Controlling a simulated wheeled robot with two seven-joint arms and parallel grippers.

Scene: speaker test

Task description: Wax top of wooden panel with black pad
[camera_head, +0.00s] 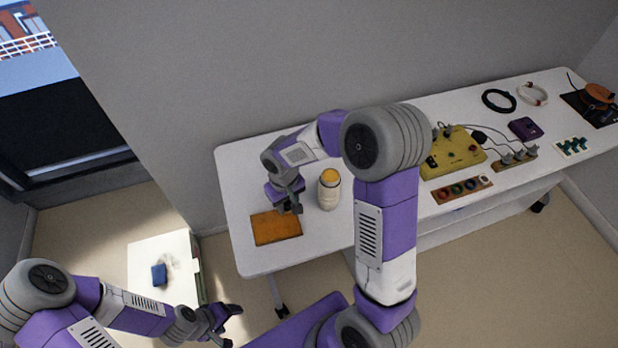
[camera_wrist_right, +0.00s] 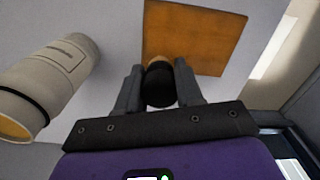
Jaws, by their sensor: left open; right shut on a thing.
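The wooden panel (camera_head: 272,231) is an orange-brown board lying flat on the left end of the white table; it also shows in the right wrist view (camera_wrist_right: 205,38). My right gripper (camera_head: 291,206) is at the panel's back edge, pointing down. In the right wrist view it is shut on the black pad (camera_wrist_right: 159,86), a dark rounded piece with a tan part between the fingers. I cannot tell whether the pad touches the panel. My left gripper (camera_head: 222,322) is open and empty, low at the left, away from the table.
A cream container (camera_head: 328,192) with a yellow-orange end stands right of the panel, close to my right gripper. A yellow box with knobs (camera_head: 452,152), cables and small parts lie further right. A low white surface (camera_head: 150,255) with a blue item (camera_head: 159,275) is at the left.

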